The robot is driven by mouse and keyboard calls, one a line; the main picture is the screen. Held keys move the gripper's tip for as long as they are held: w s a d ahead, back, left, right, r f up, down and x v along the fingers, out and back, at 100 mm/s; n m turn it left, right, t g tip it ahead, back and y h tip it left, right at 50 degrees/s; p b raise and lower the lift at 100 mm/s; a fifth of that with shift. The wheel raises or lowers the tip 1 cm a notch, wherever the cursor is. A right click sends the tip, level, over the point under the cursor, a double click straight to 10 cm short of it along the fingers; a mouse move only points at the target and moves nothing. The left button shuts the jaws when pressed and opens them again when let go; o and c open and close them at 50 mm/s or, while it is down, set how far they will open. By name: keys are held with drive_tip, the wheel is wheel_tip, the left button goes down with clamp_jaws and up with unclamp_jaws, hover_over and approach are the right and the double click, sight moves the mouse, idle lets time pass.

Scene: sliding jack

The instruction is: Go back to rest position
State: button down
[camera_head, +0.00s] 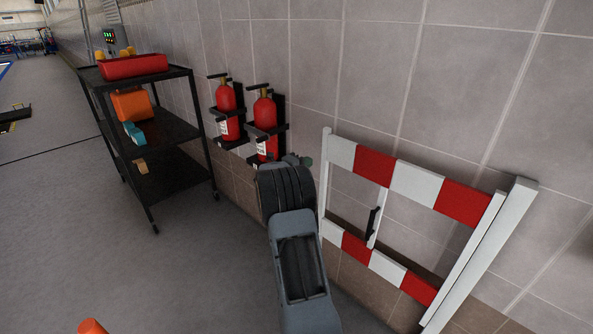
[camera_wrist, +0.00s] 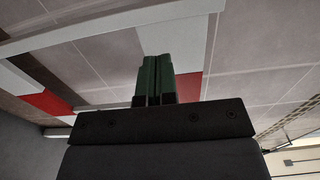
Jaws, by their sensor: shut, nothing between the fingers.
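My gripper shows in the wrist view (camera_wrist: 155,78) with its two dark green fingers together and nothing between them. In the head view my grey arm reaches up toward the wall, and a small greenish tip beside it (camera_head: 304,162) is mostly hidden behind the arm. A red-and-white striped frame (camera_head: 415,185) stands against the wall to the right of my arm. It has a black handle (camera_head: 372,223) on an upright bar. The frame also shows in the wrist view (camera_wrist: 190,45), behind my fingers, and I see no contact with it.
Two red fire extinguishers (camera_head: 265,110) hang on the tiled wall left of the frame. A black shelf cart (camera_head: 165,130) holds a red case (camera_head: 135,66) and an orange box (camera_head: 131,104). An orange object (camera_head: 92,326) is at the bottom left. The grey floor at left is mostly open.

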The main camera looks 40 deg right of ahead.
drive_tip(key=shift+s+a+f, duration=0.1)
drive_tip(key=shift+a, duration=2.35)
